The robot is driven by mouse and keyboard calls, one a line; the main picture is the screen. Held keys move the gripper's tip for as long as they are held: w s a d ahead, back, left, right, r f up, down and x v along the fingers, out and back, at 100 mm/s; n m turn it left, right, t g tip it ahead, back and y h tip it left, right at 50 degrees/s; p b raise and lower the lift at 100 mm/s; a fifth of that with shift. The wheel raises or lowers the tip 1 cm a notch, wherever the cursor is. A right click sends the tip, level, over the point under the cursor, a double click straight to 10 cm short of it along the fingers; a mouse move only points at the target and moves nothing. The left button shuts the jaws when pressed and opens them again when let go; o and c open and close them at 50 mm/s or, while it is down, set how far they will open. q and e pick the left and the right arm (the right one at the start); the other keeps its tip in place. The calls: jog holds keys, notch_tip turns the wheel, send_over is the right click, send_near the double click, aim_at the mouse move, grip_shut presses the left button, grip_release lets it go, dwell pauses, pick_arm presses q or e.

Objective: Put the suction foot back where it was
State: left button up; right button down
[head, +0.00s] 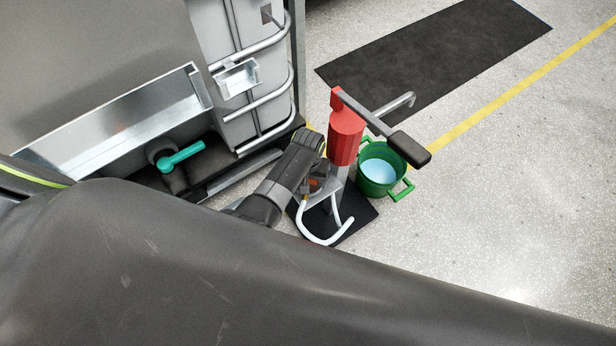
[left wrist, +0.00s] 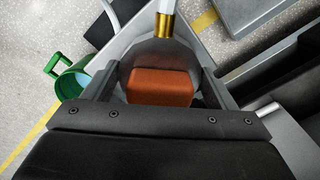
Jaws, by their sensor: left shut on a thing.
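The suction foot (left wrist: 160,88) fills the middle of the left wrist view. It shows an orange block, a dark grey rounded part and a brass fitting with a white hose. My left gripper (left wrist: 158,92) is shut on it, one finger on each side. In the head view my left gripper (head: 312,180) is beside the red hand pump (head: 346,138), and a bit of the foot's orange (head: 315,184) shows there. The white hose (head: 311,236) loops below it. The foot's underside is hidden, so I cannot tell what it rests on. My right gripper is not in view.
The pump's black lever and grey spout reach right over a green bucket (head: 381,193) of pale liquid. The pump stands on a black base (head: 356,222). A caged tank with a teal valve (head: 182,157) is at left. A dark mat (head: 430,58) lies behind; right floor is clear.

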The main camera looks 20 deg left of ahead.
pick_arm(q)
jog(key=shift+f, duration=0.25)
dwell(0.3)
jog(key=shift+f, duration=0.1)
jog(key=shift+f+b, duration=0.35)
jog(key=shift+f, duration=0.1)
jog(key=shift+f, duration=0.2)
dwell(0.4)
jog(key=o, duration=1.5)
jog(key=shift+c, duration=0.2)
